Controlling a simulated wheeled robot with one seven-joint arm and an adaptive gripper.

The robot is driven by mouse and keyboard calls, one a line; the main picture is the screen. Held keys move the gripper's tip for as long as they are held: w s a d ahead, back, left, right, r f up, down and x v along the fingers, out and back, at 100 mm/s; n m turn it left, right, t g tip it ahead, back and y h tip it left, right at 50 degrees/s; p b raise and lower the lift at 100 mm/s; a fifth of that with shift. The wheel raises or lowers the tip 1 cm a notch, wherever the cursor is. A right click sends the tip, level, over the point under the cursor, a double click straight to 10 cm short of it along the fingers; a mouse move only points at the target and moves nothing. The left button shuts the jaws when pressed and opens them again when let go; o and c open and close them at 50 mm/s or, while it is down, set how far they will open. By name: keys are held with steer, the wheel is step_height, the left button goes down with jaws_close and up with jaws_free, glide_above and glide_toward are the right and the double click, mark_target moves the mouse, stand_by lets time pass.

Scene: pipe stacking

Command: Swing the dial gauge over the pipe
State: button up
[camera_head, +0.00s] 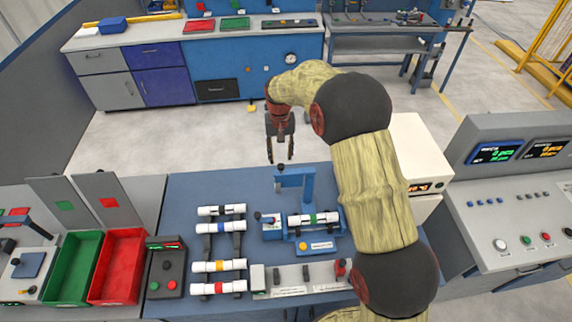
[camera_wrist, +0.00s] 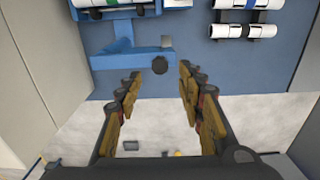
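A blue swing arm (camera_head: 295,179) stands on the measuring fixture, clear of the pipe toward the table's far edge. A small dark knob (camera_head: 277,188), apparently the dial gauge, hangs at its left end. It also shows in the wrist view (camera_wrist: 160,64), at the end of the blue arm (camera_wrist: 125,60). My gripper (camera_head: 281,161) is open and empty, pointing down behind the arm. In the wrist view its fingertips (camera_wrist: 159,80) lie either side of the knob; I cannot tell the height gap. The dial's face is not visible.
Several banded white pipes (camera_head: 221,210) lie on a rack left of the fixture. Green (camera_head: 74,270) and red (camera_head: 120,268) bins and a button box (camera_head: 167,268) stand further left. A white instrument box (camera_head: 411,140) stands at the right. Floor beyond the table is free.

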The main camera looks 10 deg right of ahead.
mark_target(281, 165)
step_height(281, 165, down, 6)
steer(key=shift+f, duration=0.25)
steer(key=shift+c, duration=0.8)
steer(key=c, duration=0.8)
jaws_close()
